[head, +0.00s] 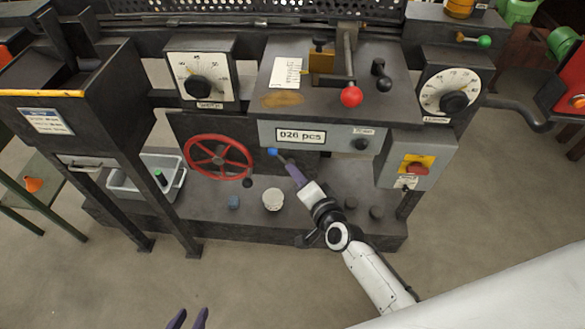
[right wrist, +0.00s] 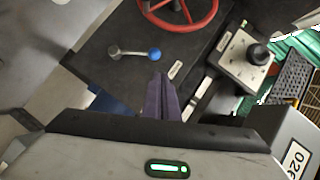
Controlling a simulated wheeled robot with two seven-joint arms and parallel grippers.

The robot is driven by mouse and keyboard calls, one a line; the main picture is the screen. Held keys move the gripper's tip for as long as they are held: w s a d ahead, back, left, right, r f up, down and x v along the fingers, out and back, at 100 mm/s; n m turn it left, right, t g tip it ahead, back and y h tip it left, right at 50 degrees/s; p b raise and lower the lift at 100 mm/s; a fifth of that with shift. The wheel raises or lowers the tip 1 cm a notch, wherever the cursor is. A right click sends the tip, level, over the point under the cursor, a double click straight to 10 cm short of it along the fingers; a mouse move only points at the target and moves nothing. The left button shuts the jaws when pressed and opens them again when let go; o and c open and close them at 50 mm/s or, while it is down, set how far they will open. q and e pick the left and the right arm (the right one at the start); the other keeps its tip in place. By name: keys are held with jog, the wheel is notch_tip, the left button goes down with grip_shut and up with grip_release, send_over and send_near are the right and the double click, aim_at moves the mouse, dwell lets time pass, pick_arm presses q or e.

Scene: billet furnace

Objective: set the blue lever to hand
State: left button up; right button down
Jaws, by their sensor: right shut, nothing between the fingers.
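The blue lever shows in the right wrist view as a short metal arm ending in a blue ball knob (right wrist: 154,54), with its pivot boss at the left end. In the head view only its blue knob (head: 272,152) shows clearly, below the counter panel. My right gripper (head: 289,166) is shut and empty, its purple fingertips close to the knob. In the right wrist view the fingertips (right wrist: 162,82) point at the knob with a small apparent gap; contact cannot be told. A small label plate (right wrist: 176,70) beside the knob is unreadable. My left gripper (head: 188,317) is open and empty at the bottom edge.
A red handwheel (head: 218,160) is left of the lever. The counter panel (head: 320,137) reading "026 pcs" is just above. A red-knobbed lever (head: 351,97) stands on the top deck. A red rotary switch (head: 417,168) is to the right. A white cup (head: 273,199) stands on the lower shelf.

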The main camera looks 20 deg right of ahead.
dwell(0.3)
jog(key=s+f+n+g, duration=0.2)
jog(key=s+n, duration=0.2)
jog(key=s, duration=0.5)
jog(key=s+d+f+n+g, duration=0.1)
jog(key=s+f+n+g, duration=0.1)
jog(key=s, duration=0.7)
jog(key=s+d+f+n+g, duration=0.1)
jog(key=s+f+n+g, duration=0.1)
jog(key=s+n, duration=0.5)
jog(key=shift+s+d+f, duration=0.15)
jog(key=shift+s+f, duration=0.6)
jog(key=shift+s, duration=0.15)
